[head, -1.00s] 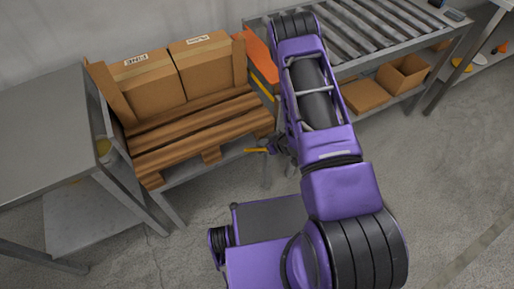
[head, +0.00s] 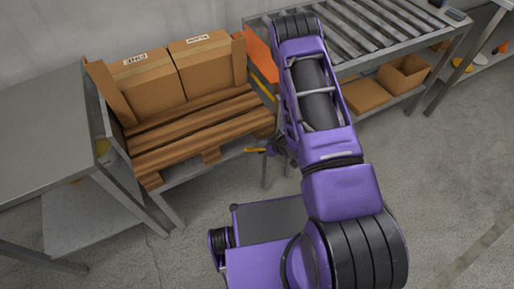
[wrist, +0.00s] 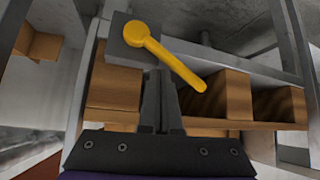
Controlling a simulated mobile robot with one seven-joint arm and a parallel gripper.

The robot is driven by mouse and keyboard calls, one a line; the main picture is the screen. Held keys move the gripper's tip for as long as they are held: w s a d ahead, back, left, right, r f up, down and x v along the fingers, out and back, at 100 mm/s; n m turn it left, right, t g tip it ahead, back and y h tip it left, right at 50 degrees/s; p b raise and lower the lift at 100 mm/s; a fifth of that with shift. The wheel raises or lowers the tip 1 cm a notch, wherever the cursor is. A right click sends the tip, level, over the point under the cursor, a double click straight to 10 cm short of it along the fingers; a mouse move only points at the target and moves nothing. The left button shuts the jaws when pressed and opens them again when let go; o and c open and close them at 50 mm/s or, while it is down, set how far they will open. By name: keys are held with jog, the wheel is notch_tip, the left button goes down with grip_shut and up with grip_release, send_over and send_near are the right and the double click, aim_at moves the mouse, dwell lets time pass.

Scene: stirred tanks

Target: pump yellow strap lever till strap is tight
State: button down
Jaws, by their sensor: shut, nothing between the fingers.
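The yellow strap lever (wrist: 165,54) has a round hub on a grey block (wrist: 120,38) in the wrist view, and its arm slants down to the right. It also shows in the head view as a small yellow bar (head: 256,150) at the front right edge of the pallet stand. My gripper (wrist: 161,72) is shut and empty. In the wrist view its fingertips lie just below the lever; I cannot tell whether they touch it. In the head view my arm mostly hides the gripper (head: 276,147). I cannot make out the strap for sure.
Two cardboard boxes (head: 150,81) stand on a wooden pallet (head: 195,133) left of my arm. A roller conveyor (head: 370,35) is behind my arm to the right, with open cartons (head: 404,74) below. A grey table (head: 45,120) stands at left. The floor at right is clear.

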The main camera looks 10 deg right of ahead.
jog(key=shift+s+a+f+b, duration=0.2)
jog(key=shift+a+f+b, duration=0.1)
jog(key=shift+f, duration=0.2)
jog(key=shift+s+a+f+b, duration=0.2)
jog(key=shift+a+f+b, duration=0.05)
jog(key=shift+f, duration=0.2)
dwell(0.7)
jog(key=shift+a+f+b, duration=0.3)
jog(key=shift+a+f, duration=0.05)
jog(key=shift+a, duration=0.05)
dwell(0.4)
jog(key=shift+s+a+f, duration=0.2)
jog(key=shift+a+f, duration=0.1)
jog(key=shift+f, duration=0.15)
jog(key=shift+s+a+f, duration=0.2)
jog(key=shift+a+f, duration=0.1)
jog(key=shift+f, duration=0.15)
dwell(1.1)
jog(key=w+d+r+p, duration=0.1)
jog(key=d+r+p, duration=0.2)
jog(key=d+r, duration=0.1)
jog(key=shift+d+r+p, duration=0.35)
jog(key=shift+r+p, duration=0.05)
jog(key=shift+r, duration=0.35)
dwell(0.6)
jog(key=shift+w, duration=0.15)
